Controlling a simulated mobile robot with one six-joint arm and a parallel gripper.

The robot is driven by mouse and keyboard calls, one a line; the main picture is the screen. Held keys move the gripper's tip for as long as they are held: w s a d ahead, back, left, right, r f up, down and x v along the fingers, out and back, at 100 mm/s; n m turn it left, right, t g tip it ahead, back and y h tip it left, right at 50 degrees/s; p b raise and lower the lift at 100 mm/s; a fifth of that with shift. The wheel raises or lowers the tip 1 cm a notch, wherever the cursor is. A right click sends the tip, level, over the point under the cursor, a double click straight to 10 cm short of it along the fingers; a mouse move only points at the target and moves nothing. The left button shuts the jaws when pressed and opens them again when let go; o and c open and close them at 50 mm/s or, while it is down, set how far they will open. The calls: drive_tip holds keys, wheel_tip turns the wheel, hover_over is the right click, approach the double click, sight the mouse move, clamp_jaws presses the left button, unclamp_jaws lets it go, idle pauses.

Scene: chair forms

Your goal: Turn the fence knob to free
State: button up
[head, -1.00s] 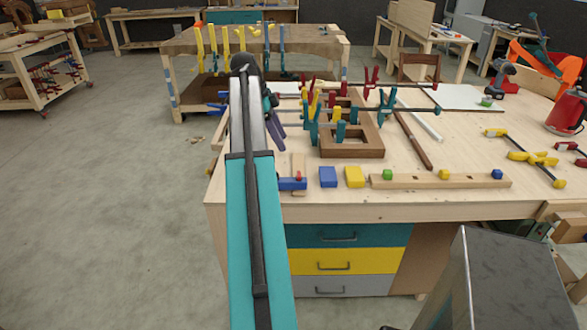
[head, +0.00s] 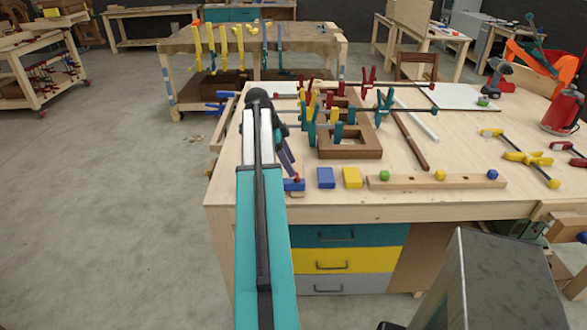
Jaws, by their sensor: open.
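A small red knob (head: 296,177) sits on a blue block (head: 294,185) near the front left edge of the workbench. It looks like the fence knob, but its setting is too small to read. My arm covers the left side of the block. My gripper (head: 288,163) is a dark shape beyond my arm's far end, just above and behind the knob. It is open and holds nothing that I can see. Whether its fingers touch the knob I cannot tell.
On the workbench (head: 500,205), a blue block (head: 326,178), a yellow block (head: 352,178) and a wooden strip (head: 410,183) with coloured knobs lie to the right. A brown frame (head: 350,153) with several upright clamps stands behind. Open floor lies left.

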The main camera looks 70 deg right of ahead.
sight(294, 181)
drive_tip(key=shift+p+x, duration=0.4)
drive_tip(key=shift+x, duration=1.55)
